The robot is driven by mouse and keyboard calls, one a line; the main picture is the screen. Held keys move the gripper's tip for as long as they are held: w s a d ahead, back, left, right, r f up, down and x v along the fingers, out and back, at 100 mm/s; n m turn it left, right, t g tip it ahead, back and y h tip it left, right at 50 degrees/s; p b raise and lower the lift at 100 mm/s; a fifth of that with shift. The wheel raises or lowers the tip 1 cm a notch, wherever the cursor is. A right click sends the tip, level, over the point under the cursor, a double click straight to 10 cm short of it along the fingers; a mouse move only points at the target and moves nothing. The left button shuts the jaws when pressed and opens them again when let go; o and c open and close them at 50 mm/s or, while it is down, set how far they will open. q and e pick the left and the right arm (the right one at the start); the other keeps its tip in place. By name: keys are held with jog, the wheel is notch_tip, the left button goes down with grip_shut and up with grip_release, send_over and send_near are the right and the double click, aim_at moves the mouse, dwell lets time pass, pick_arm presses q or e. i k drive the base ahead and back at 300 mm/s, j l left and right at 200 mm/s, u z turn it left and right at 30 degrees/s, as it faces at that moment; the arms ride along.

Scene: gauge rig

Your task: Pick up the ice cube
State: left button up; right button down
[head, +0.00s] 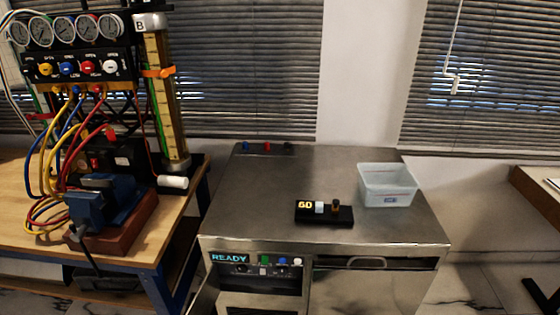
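A small pale, whitish block (319,207) sits on a black holder (340,217) on the steel-topped cabinet. It may be the ice cube, but it is too small to tell. Beside it on the holder are a yellow "GD" label on its left and a small dark brown piece (336,205) on its right. A translucent pale tub (388,190) stands to the right on the same top; I cannot make out any ice cube in it. Neither of my grippers is in view.
The steel cabinet (270,190) has a "READY" display and buttons on its front. Its top is mostly clear, with a small strip of knobs (263,148) at the back. At left, a wooden bench holds a blue vise (100,200), hoses and gauges. Another table (540,195) is at right.

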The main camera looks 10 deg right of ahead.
aim_at(320, 206)
jog(key=j+z, duration=0.2)
jog(key=z, duration=0.15)
jog(key=i+j+z, duration=0.1)
jog(key=z, duration=0.25)
jog(key=k+j, duration=0.05)
jog(key=j, duration=0.05)
